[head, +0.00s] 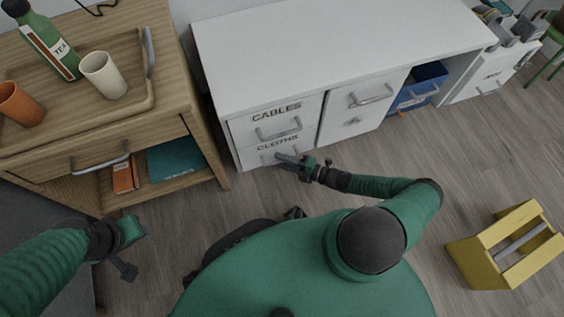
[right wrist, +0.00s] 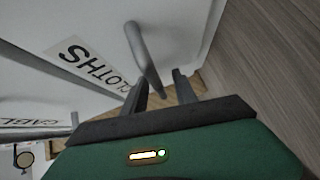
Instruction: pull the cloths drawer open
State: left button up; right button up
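The cloths drawer (head: 252,158) is the lower drawer at the left end of the white desk, and its front looks about flush with the desk. Its label (right wrist: 90,67) and grey bar handle (right wrist: 143,60) show in the right wrist view. My right gripper (head: 285,160) is at this handle in the head view, covering part of it. In the right wrist view my right gripper's two fingers (right wrist: 162,90) are apart, with the handle's near end between them; contact is not clear. My left gripper (head: 131,250) is open and empty, low at the left.
The cables drawer (head: 277,122) is directly above. A wooden cabinet (head: 205,130) with a tray (head: 135,104), bottle (head: 50,45) and cups stands close on the left. A yellow tote (head: 480,262) lies on the floor at right. The floor before the drawer is clear apart from my body.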

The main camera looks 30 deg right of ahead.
jog(key=shift+w, duration=0.1)
jog(key=c, duration=0.7)
grip_shut()
dwell(0.7)
